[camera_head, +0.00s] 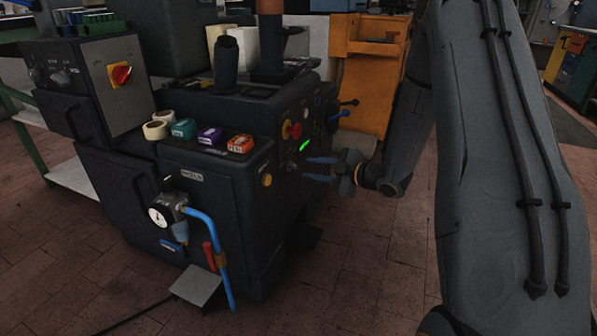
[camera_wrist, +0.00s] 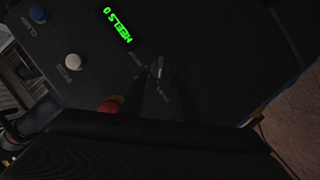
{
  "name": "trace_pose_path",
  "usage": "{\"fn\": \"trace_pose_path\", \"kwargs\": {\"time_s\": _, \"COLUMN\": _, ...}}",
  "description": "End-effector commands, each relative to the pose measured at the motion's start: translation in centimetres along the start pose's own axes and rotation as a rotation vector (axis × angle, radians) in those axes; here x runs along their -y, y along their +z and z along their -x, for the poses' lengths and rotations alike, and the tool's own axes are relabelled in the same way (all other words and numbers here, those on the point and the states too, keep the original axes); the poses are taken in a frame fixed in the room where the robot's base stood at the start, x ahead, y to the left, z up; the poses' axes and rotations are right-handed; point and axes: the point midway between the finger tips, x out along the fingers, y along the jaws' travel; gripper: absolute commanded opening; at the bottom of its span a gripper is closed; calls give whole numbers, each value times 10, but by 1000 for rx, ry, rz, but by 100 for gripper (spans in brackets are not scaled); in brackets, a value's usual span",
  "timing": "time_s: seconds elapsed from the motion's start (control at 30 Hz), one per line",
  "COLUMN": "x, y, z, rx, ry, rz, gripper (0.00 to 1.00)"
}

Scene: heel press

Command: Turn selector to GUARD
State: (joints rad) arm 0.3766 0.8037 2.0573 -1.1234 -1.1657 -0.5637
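The heel press's front panel faces my gripper. A small selector knob (camera_head: 291,165) sits on it below the green display; in the wrist view the knob (camera_wrist: 157,68) shows a pale, narrow grip with small labels around it, too blurred to read surely. My gripper (camera_head: 305,168) has two blue fingers, one above the other, apart with a gap between them. Their tips point left at the panel, close to the knob. I cannot tell whether they touch it. In the wrist view the fingers are too dark to make out clearly.
The green display (camera_wrist: 117,25) reads HEELS 0. A white button (camera_wrist: 73,62), a blue button (camera_wrist: 38,13) and a red button (camera_wrist: 110,105) are close by. A red and yellow rotary switch (camera_head: 121,74) is on a box at left. Floor at right is open.

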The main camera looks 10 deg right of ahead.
Motion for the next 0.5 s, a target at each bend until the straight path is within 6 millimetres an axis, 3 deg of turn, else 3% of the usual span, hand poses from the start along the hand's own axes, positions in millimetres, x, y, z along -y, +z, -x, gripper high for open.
{"fn": "trace_pose_path", "kwargs": {"time_s": 0.3, "x": 2, "y": 1, "z": -49, "rx": 0, "ry": -2, "rz": 0, "gripper": 29}}
{"fn": "trace_pose_path", "kwargs": {"time_s": 0.5, "x": 0, "y": 0, "z": -61, "rx": 2, "ry": 0, "rz": -1, "gripper": 29}}
